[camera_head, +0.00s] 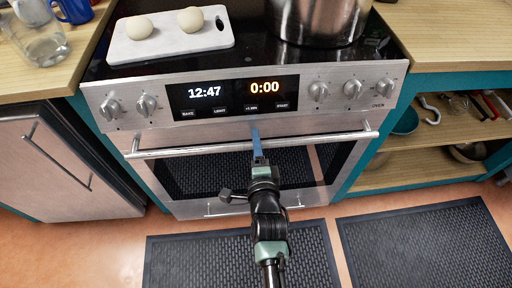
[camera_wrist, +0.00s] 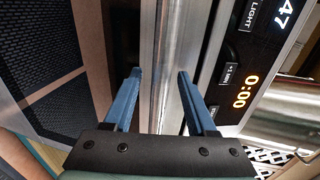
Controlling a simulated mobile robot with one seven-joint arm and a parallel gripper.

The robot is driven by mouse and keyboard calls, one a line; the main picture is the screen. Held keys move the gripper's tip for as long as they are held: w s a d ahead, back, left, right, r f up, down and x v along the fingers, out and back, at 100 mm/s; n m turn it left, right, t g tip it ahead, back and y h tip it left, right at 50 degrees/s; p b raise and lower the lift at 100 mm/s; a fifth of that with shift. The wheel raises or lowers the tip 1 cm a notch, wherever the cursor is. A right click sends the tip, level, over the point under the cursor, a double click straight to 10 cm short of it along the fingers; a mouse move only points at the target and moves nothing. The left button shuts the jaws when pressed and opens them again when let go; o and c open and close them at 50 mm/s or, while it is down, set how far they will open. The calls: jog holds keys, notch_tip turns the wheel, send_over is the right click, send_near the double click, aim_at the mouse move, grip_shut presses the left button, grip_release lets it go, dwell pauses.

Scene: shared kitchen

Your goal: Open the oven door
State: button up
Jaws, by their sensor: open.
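The oven door (camera_head: 314,163) has a dark window in a steel frame and looks closed. Its handle (camera_head: 325,139) is a steel bar across the top of the door, below the control panel. My gripper (camera_head: 256,142) is at the middle of the handle. In the wrist view, my gripper (camera_wrist: 160,85) is open, with one blue finger on each side of the handle bar (camera_wrist: 167,60). Gaps show between the bar and the fingers in that view. I cannot tell how deep the bar sits between them.
Two egg-like objects on a white board (camera_head: 217,41) and a steel pot (camera_head: 318,20) stand on the stovetop. Knobs (camera_head: 353,89) stick out above the handle. Dark mats (camera_head: 425,245) lie on the floor before the oven. Open shelves (camera_head: 425,172) are at right.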

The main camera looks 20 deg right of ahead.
jog(key=shift+w, duration=0.2)
grip_shut()
dwell(1.4)
